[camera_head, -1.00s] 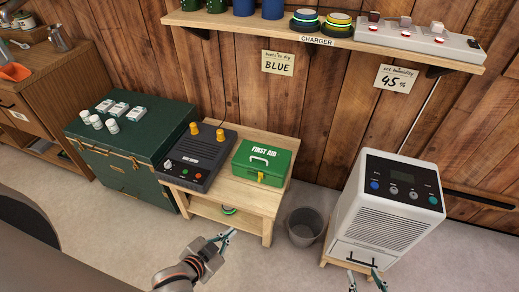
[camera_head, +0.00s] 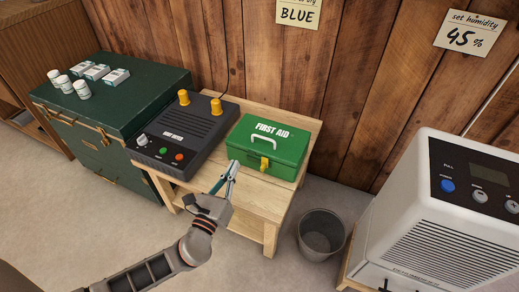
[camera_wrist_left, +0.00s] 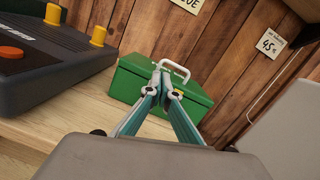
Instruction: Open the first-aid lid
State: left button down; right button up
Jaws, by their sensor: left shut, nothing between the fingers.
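The green first-aid box (camera_head: 270,145) sits shut on the wooden bench, with a white handle (camera_head: 262,143) on its lid and a yellow latch (camera_head: 264,163) on its front. My left gripper (camera_head: 232,166) is shut and empty, just in front of the box's left front corner. In the left wrist view the closed fingertips (camera_wrist_left: 160,68) overlap the green box (camera_wrist_left: 135,85) and partly cover the latch and the white handle (camera_wrist_left: 175,67). I cannot tell whether they touch the box. My right gripper is not clearly visible.
A dark boot dryer (camera_head: 185,135) with yellow knobs stands left of the box on the wooden bench (camera_head: 250,200). A green chest (camera_head: 110,105) is farther left. A grey bin (camera_head: 322,232) and white dehumidifier (camera_head: 440,220) stand right. The wooden wall is behind.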

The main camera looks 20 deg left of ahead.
aim_at(252, 150)
pick_arm(q)
jog(key=f, duration=0.1)
jog(key=f+m, duration=0.1)
jog(key=f+m+h+b, duration=0.1)
jog(key=shift+d+f, duration=0.15)
jog(key=shift+d, duration=0.1)
jog(key=shift+w+d+m+t+b, duration=0.2)
jog(key=shift+m+t+b, duration=0.1)
jog(key=shift+m, duration=0.4)
jog(key=shift+w+d+r+m+h, duration=0.1)
jog(key=shift+w+r+m+h, duration=0.1)
jog(key=shift+r+m+h, duration=0.1)
jog(key=shift+w+r, duration=0.25)
jog(key=w, duration=0.3)
jog(key=w+r, duration=0.1)
jog(key=w, duration=0.2)
jog(key=w+r, duration=0.1)
jog(key=w, duration=0.2)
jog(key=shift+w+d+b, duration=0.2)
jog(key=shift+d+b, duration=0.1)
jog(key=shift+b, duration=0.1)
pick_arm(e)
jog(key=shift+s+a+f+m, duration=0.25)
jog(key=shift+a+f+m, duration=0.1)
jog(key=shift+f, duration=0.15)
jog(key=shift+s+a+f+m, duration=0.25)
jog(key=shift+f+m, duration=0.1)
jog(key=shift+f, duration=0.1)
